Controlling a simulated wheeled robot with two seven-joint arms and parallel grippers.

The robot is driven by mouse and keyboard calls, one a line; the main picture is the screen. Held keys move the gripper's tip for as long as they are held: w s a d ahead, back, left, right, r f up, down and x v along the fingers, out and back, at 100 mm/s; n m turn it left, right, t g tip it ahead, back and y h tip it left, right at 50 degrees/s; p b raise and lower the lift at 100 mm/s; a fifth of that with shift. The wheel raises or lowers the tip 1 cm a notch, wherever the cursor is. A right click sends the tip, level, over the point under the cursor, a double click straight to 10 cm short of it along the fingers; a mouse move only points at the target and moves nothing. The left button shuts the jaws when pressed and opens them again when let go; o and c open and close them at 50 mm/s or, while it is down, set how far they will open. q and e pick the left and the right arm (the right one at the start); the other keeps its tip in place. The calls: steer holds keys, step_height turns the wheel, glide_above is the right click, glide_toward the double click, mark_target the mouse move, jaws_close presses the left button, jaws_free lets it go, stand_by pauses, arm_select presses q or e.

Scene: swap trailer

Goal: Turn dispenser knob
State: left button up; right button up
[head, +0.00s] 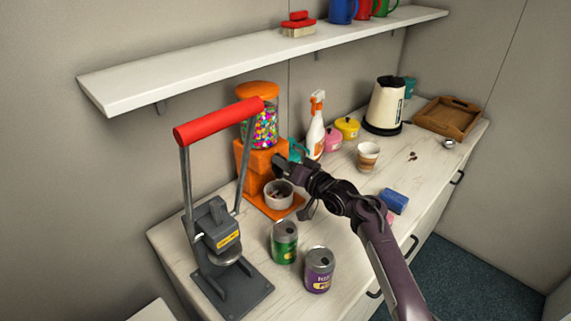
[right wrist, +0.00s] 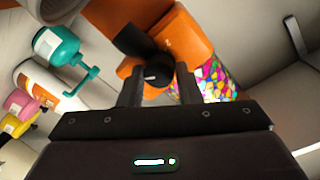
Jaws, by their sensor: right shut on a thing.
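The candy dispenser (head: 256,165) stands near the wall at the middle of the counter. It has an orange body and lid and a clear globe of colourful sweets. A grey bowl (head: 278,193) sits on its orange base. My right gripper (head: 285,164) reaches in from the lower right to the dispenser's front, above the bowl. In the right wrist view, the dark round knob (right wrist: 154,75) with a white mark is between the fingers, and my right gripper (right wrist: 157,85) is shut on it. The fingers hide the knob in the head view. My left gripper is not in view.
A grey press (head: 222,245) with a raised red handle stands left of the dispenser. Green (head: 284,243) and purple (head: 319,269) cans stand in front. A spray bottle (head: 315,128), a paper cup (head: 368,156) and a blue sponge (head: 394,201) are to the right. A shelf (head: 240,58) runs above.

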steer(key=o, duration=1)
steer(key=shift+c, duration=0.2)
steer(key=b+v, duration=0.1)
steer(key=v, duration=0.6)
steer(key=shift+s+d, duration=0.25)
steer(key=shift+s, duration=0.1)
